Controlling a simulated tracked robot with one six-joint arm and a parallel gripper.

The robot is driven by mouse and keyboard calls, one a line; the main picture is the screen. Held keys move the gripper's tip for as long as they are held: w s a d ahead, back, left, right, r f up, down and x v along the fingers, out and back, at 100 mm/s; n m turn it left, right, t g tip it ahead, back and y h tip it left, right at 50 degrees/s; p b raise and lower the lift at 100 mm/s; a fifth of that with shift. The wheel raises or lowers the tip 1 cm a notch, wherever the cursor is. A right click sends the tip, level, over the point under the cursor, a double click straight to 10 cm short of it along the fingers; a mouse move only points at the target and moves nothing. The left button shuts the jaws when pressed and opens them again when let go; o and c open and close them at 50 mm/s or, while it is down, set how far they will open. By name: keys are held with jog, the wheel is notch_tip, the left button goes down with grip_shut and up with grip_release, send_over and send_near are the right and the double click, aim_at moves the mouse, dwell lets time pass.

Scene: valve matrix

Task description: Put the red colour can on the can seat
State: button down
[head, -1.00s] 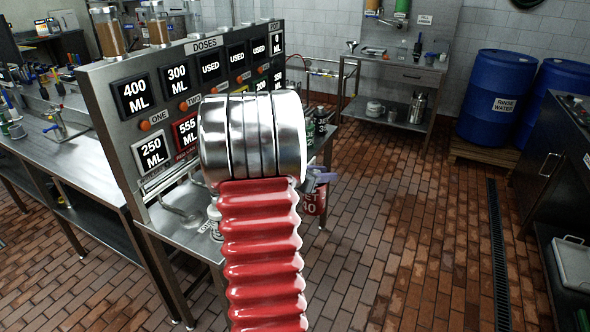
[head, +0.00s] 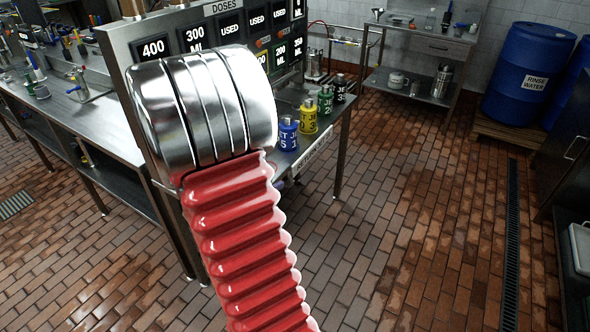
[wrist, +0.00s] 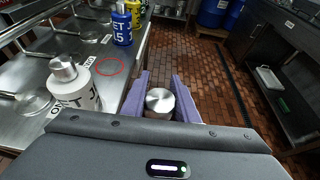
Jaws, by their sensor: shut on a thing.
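In the wrist view, my gripper's (wrist: 162,94) purple fingers are shut on the red colour can (wrist: 158,103). Only its silver top shows there; its body is hidden. The held can is over the floor, to the right of the bench edge. A red ring (wrist: 110,66) on the steel bench, seemingly the can seat, is empty. It lies between a white can (wrist: 75,88) and a blue can (wrist: 122,28). In the head view my own red arm hides the gripper, the held can and the ring.
In the head view, the blue can (head: 288,134), a yellow can (head: 308,117), a green can (head: 325,102) and a dark can (head: 340,88) line the bench edge. The dose panel (head: 215,38) rises behind. The brick floor (head: 400,220) to the right is clear.

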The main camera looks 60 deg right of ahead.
jog(key=w+a+f+n+t+y, duration=0.1)
jog(key=w+a+f+n+t, duration=0.1)
jog(key=w+a, duration=0.6)
jog(key=w+a+f+n+t, duration=0.3)
jog(key=w+a, duration=0.5)
jog(key=a, duration=0.8)
jog(key=w+a+f+n+t+y, duration=0.1)
jog(key=w+a+f+n+t, duration=0.2)
jog(key=w+a, duration=0.5)
jog(key=a+f+t, duration=0.1)
jog(key=a+f, duration=0.1)
jog(key=a, duration=0.1)
jog(key=shift+a+f+y, duration=0.15)
jog(key=shift+a+y, duration=0.15)
jog(key=shift+a, duration=0.1)
jog(key=shift+w, duration=0.1)
